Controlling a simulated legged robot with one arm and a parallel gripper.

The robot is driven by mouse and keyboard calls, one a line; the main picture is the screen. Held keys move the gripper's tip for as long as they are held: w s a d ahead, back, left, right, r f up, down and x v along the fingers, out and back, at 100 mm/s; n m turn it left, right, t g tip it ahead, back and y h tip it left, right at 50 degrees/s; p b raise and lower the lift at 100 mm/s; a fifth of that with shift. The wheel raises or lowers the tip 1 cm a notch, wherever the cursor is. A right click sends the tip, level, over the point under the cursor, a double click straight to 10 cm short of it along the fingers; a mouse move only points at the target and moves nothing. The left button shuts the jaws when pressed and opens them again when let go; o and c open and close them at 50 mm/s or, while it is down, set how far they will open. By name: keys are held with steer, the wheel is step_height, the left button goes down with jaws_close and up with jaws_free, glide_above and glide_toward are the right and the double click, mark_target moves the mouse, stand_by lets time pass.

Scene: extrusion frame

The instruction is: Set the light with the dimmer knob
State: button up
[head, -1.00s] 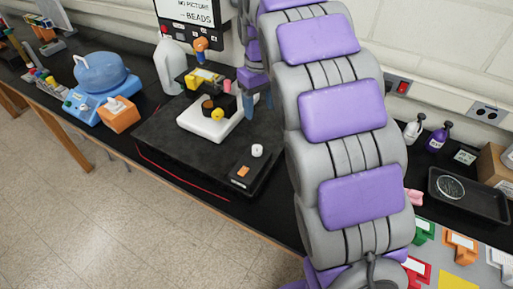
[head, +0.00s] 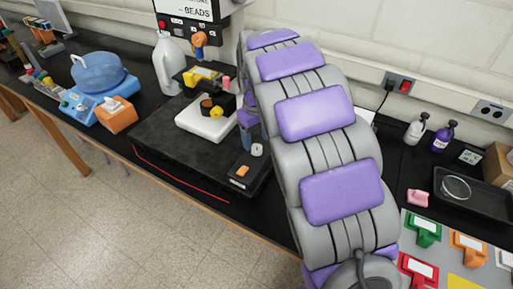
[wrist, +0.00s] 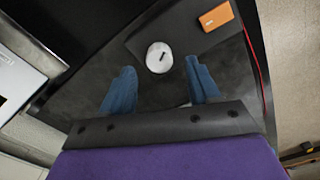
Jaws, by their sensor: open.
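The white round dimmer knob (head: 257,150) sits on a dark control panel (head: 222,184), close to an orange switch (head: 242,171). In the wrist view the knob (wrist: 158,60) has a short black mark on top and lies just beyond my fingertips, between their lines. My gripper (wrist: 162,82) is open, with one blue finger on each side and nothing between them. In the head view a blue finger (head: 246,139) shows just behind the knob, and my arm hides the rest of the gripper. Contact between the fingers and the knob cannot be seen.
A white stand with a yellow and black device (head: 205,120) is on the dark base left of the knob. A white jug (head: 168,62) and a blue machine (head: 98,88) stand farther left. A black tray (head: 470,195) and colored holders lie at right.

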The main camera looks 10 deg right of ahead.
mark_target(257, 147)
steer(key=shift+f+b, duration=0.35)
steer(key=shift+f, duration=1.5)
steer(key=shift+c, duration=0.2)
steer(key=c, duration=1)
steer(key=shift+r+p, duration=0.1)
steer(key=shift+p, duration=0.25)
